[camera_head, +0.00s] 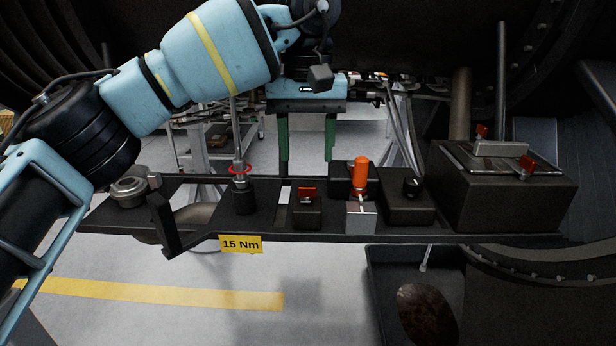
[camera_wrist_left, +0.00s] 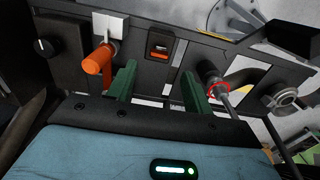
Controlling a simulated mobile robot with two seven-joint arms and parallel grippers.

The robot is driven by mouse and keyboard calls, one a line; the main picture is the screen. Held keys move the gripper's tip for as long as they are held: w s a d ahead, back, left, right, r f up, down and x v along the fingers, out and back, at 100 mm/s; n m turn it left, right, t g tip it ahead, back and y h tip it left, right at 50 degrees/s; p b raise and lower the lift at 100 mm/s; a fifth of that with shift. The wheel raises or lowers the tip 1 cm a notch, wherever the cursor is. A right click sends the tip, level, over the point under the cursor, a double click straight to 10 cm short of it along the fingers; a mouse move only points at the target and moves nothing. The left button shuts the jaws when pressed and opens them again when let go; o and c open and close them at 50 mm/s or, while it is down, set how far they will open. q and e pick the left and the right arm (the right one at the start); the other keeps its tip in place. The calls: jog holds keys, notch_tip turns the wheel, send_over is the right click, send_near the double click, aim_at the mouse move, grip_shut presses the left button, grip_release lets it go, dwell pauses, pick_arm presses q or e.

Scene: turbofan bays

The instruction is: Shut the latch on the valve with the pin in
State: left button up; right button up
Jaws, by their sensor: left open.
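My left gripper (camera_head: 307,166) is open and empty, its green fingers pointing down just beyond the dark shelf; its fingers also show in the left wrist view (camera_wrist_left: 159,72). In front of it is a small black box with a red latch-like piece (camera_head: 307,192), which shows between the fingers in the left wrist view (camera_wrist_left: 160,48). To the right, an orange handle (camera_head: 361,170) stands over a pale metal block (camera_head: 361,217). Two more small red pieces sit on the right box, one at the back (camera_head: 482,131) and one in front (camera_head: 528,166). I cannot tell which part holds a pin. My right gripper is not in view.
The narrow dark shelf (camera_head: 285,237) also carries a rod with a red ring (camera_head: 239,169), a round metal fitting (camera_head: 129,189) and a black knob (camera_head: 412,187). A "15 Nm" label (camera_head: 241,244) hangs in front. A dark bin (camera_head: 374,262) is below right.

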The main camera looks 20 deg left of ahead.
aim_at(307, 187)
pick_arm(q)
notch_tip(307, 187, down, 5)
jog(key=shift+w+f+p, duration=0.1)
jog(key=shift+f+p, duration=0.2)
jog(key=shift+f, duration=0.45)
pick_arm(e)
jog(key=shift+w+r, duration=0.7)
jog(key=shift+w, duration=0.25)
pick_arm(q)
jog(key=shift+c, duration=0.3)
jog(key=c, duration=0.9)
